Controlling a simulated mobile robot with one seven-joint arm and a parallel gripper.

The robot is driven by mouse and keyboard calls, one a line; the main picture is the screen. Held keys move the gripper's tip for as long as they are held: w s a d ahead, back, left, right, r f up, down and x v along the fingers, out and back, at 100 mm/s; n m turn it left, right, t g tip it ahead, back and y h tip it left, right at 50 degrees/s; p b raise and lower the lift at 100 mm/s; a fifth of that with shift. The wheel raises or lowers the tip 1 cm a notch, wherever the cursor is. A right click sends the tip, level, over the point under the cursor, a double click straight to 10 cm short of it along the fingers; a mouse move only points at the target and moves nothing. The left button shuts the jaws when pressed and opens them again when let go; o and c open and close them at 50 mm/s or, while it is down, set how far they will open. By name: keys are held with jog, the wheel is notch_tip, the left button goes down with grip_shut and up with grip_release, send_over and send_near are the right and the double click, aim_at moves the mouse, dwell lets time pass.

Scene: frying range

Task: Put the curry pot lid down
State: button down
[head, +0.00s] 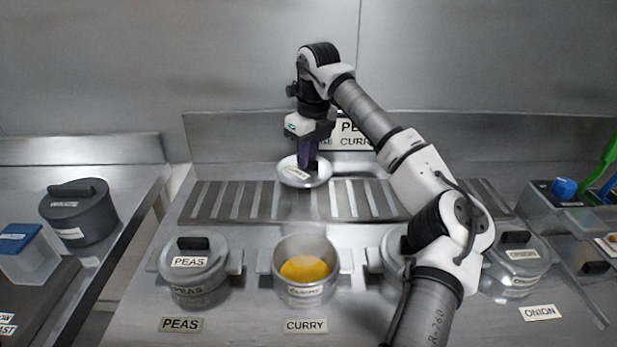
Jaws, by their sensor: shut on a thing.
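The curry pot (304,290) stands open behind the CURRY label, with yellow curry showing inside. Its round silver lid (318,178) is at the slatted grate behind the pot, with a small white label on it. My gripper (308,163) points down and is shut on the lid's handle, which the fingers mostly hide. I cannot tell whether the lid touches the grate or hangs just above it.
The lidded peas pot (190,282) stands left of the curry pot. Another pot is partly hidden behind my arm, and the onion pot (518,278) is at the right. A dark pot (80,222) stands on the left counter. Grate slats (232,200) left of the lid are bare.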

aim_at(313, 160)
jog(key=shift+f+p, duration=0.45)
jog(key=shift+f, duration=2.85)
jog(key=shift+f, duration=0.2)
jog(key=c, duration=1.4)
grip_release()
jog(key=shift+r, duration=0.15)
jog(key=r, duration=0.4)
jog(key=r+b, duration=0.1)
jog(key=r, duration=0.3)
jog(key=s+d+r, duration=0.1)
jog(key=r, duration=0.3)
jog(key=shift+b, duration=0.3)
